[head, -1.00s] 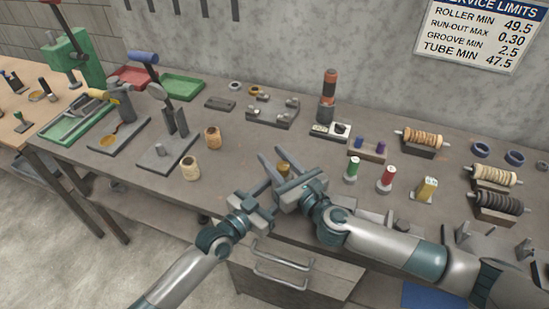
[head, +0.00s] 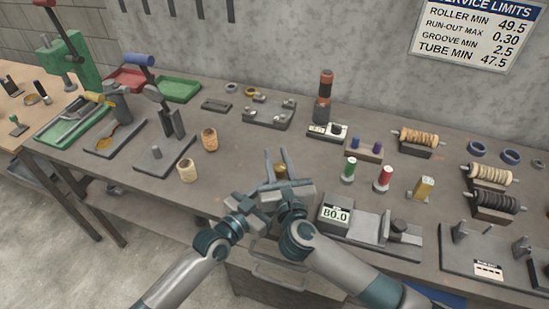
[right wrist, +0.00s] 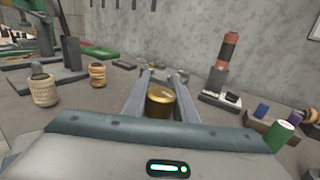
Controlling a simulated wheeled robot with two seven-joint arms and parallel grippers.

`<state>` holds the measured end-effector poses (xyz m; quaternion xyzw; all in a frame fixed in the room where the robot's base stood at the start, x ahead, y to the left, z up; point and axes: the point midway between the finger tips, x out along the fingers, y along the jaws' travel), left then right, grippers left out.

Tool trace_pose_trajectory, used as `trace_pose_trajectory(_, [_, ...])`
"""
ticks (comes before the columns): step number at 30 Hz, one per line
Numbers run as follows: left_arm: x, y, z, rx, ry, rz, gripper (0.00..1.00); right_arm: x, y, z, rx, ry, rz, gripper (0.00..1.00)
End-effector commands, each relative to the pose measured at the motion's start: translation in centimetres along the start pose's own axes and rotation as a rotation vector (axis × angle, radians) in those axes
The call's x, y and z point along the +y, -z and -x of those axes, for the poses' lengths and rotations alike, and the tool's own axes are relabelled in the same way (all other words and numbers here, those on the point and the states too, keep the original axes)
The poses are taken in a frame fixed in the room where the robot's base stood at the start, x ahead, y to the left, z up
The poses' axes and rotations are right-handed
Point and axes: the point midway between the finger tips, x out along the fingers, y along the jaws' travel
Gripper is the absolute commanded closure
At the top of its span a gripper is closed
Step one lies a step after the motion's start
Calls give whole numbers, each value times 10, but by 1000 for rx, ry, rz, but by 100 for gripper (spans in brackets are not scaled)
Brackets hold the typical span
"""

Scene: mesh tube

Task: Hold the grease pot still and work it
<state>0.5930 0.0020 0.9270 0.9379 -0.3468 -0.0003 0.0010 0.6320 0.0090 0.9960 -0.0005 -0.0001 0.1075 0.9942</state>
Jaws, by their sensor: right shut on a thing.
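The grease pot, a small brass-coloured cylinder (head: 280,169), stands near the front edge of the bench. It also shows in the right wrist view (right wrist: 161,101), between the two grey fingers. My right gripper (head: 277,158) is shut on it, with the fingertips reaching past it toward the wall. My left gripper (head: 256,198) is just left of and in front of the right gripper, close against it in the picture. Its fingers are partly hidden, so I cannot tell whether it is open.
Two tan spools (head: 187,170) stand to the left. A gauge reading 80.0 (head: 338,213) lies to the right, near a green spool (head: 349,169) and a red spool (head: 383,178). A dark and orange column (head: 323,98) stands behind. The bench between pot and column is clear.

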Motion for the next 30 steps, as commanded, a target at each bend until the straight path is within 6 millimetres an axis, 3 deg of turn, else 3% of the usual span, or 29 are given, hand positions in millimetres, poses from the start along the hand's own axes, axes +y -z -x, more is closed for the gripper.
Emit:
trace_pose_trajectory(10, [0, 0, 0, 0, 0, -2, 87, -1, 0, 0, 0, 11, 0, 97])
trace_pose_trajectory(11, [0, 0, 0, 0, 0, -2, 87, -1, 0, 0, 0, 11, 0, 68])
trace_pose_trajectory(12, [0, 0, 0, 0, 0, -2, 87, -1, 0, 0, 0, 11, 0, 58])
trace_pose_trajectory(13, [0, 0, 0, 0, 0, -2, 87, -1, 0, 0, 0, 11, 0, 56])
trace_pose_trajectory(23, [0, 0, 0, 0, 0, -2, 87, -1, 0, 1, 1, 10, 0, 56])
trace_pose_trajectory(30, [0, 0, 0, 0, 0, -2, 87, 0, 1, 17, 2, 10, -2, 56])
